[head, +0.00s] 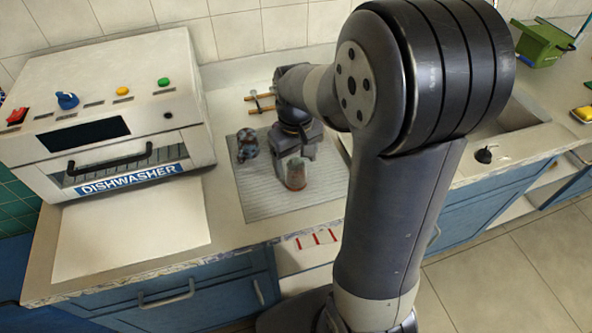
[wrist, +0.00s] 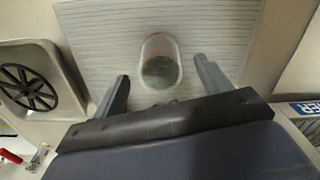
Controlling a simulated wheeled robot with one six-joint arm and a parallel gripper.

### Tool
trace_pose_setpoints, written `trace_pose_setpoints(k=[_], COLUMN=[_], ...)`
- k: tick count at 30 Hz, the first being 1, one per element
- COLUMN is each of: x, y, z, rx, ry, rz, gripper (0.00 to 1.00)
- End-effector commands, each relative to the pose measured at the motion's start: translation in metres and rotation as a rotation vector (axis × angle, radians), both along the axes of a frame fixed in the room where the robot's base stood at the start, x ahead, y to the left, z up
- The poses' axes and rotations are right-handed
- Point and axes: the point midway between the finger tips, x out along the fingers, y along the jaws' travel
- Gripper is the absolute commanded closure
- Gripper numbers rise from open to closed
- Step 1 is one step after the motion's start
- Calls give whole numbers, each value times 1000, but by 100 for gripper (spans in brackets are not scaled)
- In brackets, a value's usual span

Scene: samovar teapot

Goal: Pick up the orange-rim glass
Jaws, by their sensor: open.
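A clear glass with an orange-red tint (head: 296,174) stands on the ribbed grey mat (head: 318,195) in the head view. It also shows in the wrist view (wrist: 160,62), between and a little beyond my fingertips, with a greenish-grey inside. My gripper (head: 295,158) is just behind and over the glass in the head view. In the wrist view my gripper (wrist: 161,72) is open, one finger on each side of the glass with a gap on both sides. Whether the glass stands fully between the fingers in depth is hard to tell.
A small grey object (head: 247,146) sits on the mat left of my gripper. The sink (head: 505,125) is at right. A green container (head: 540,42) stands at the far right. The mat's front part is clear.

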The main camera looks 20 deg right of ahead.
Motion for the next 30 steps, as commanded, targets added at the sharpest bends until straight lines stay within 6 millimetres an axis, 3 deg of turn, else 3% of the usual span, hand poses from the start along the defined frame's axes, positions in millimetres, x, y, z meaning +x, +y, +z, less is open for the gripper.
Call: trace_pose_setpoints(k=[9,17,30], x=[-2,-2,-2], y=[0,0,0], z=[-44,-47,-47], rx=[0,0,0], ry=[3,1,1], rz=[0,0,0], gripper=[27,27,62])
